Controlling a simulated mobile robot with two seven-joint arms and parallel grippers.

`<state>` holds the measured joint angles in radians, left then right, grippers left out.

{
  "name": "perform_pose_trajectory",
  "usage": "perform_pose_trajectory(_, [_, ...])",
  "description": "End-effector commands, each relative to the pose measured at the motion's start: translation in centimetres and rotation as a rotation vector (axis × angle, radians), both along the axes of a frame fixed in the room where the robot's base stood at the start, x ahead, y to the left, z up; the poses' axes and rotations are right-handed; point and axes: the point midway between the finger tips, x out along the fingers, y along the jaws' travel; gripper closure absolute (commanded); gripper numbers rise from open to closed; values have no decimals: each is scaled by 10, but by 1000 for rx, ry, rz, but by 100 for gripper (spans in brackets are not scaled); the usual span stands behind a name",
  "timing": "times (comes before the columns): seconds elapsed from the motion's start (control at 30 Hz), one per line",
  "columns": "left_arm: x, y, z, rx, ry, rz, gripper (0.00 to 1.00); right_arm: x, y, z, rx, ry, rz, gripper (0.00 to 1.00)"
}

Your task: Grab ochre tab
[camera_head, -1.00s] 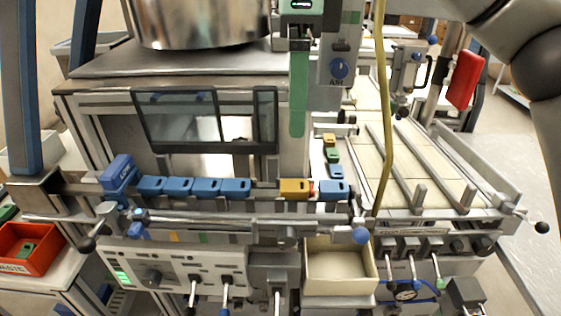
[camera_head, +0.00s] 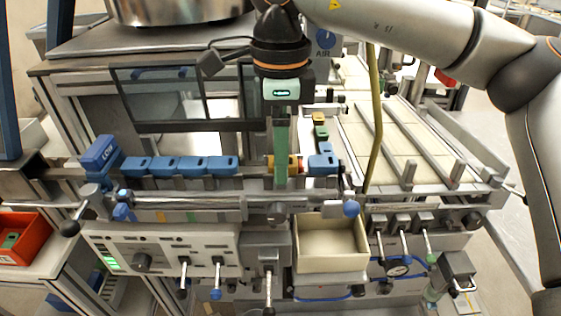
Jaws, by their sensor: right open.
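The ochre tab (camera_head: 294,162) sits on the rail in the row of blue tabs (camera_head: 178,166), near the row's right end. My right gripper (camera_head: 281,181) points straight down over it from the arm at upper right. Its long green finger crosses in front of the ochre tab and hides the tab's middle, with ochre showing on both sides. The gripper is open. I cannot tell whether a finger touches the tab. My left gripper is not in view.
A blue tab (camera_head: 323,165) stands just right of the ochre one. Another ochre piece (camera_head: 319,118) and a green one (camera_head: 321,132) lie behind it. An empty cream box (camera_head: 331,262) sits below. A yellow hose (camera_head: 375,130) hangs at the right.

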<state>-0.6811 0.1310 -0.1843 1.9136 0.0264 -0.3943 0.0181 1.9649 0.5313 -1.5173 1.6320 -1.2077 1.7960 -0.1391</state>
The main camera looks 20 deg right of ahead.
Motion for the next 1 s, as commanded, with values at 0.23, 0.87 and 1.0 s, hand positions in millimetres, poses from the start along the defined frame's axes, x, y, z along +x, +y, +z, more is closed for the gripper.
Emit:
perform_pose_trajectory(0.23, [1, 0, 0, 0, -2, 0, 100, 0, 0, -2, 1, -1, -1, 28])
perform_pose_trajectory(0.87, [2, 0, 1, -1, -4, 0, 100, 0, 0, -2, 1, -1, -1, 97])
perform_pose_trajectory(1.0, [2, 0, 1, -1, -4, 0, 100, 0, 0, -2, 1, -1, 0, 100])
